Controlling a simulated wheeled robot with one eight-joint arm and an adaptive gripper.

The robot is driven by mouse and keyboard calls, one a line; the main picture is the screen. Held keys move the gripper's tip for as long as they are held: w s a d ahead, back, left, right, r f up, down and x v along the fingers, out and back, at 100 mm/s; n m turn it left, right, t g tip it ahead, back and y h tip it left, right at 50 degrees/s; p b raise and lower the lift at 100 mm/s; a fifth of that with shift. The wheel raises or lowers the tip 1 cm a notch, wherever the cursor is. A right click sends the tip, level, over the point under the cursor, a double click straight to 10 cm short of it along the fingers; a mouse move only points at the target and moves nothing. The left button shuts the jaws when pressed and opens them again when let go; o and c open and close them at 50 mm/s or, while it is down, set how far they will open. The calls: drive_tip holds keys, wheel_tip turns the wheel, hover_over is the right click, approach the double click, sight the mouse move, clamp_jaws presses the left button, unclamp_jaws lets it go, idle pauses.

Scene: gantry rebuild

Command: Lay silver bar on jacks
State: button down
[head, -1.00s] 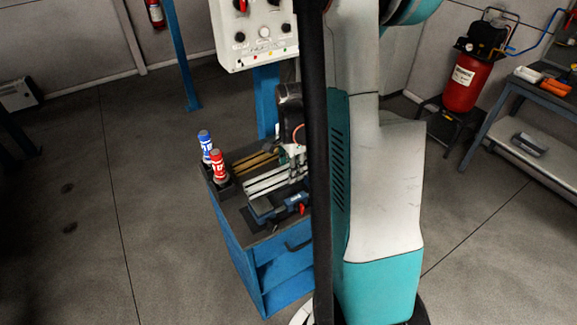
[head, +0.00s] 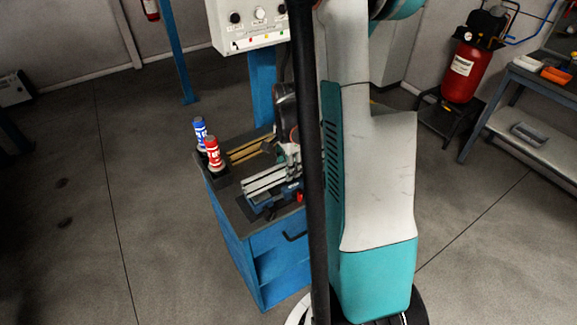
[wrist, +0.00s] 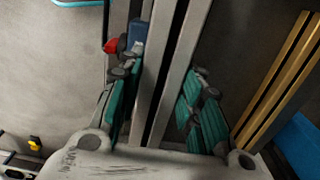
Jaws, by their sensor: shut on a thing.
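The silver bar (wrist: 169,75) is a long grooved profile that runs up the wrist view between the teal fingers of my gripper (wrist: 165,68). My gripper is shut on it. In the head view the silver bar (head: 262,180) lies level above the front of the blue cart, close over a blue jack (head: 258,204). I cannot tell whether they touch. A blue jack with a red knob (wrist: 116,45) shows beside the bar in the wrist view. My gripper (head: 288,155) is partly hidden behind a black post in the head view. A second jack is not clearly seen.
A brass-coloured bar (head: 248,150) lies behind the silver one on the cart (head: 238,235). A blue bottle (head: 200,131) and a red bottle (head: 213,153) stand at the cart's left corner. A control panel (head: 248,24) stands behind. Open floor lies left.

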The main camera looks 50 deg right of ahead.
drive_tip(key=shift+f+b, duration=0.2)
drive_tip(key=shift+b, duration=0.15)
idle(0.4)
drive_tip(key=c, duration=1.1)
unclamp_jaws()
drive_tip(key=shift+o, duration=0.2)
wheel_tip(320, 180, up, 12)
drive_tip(key=shift+a, duration=0.1)
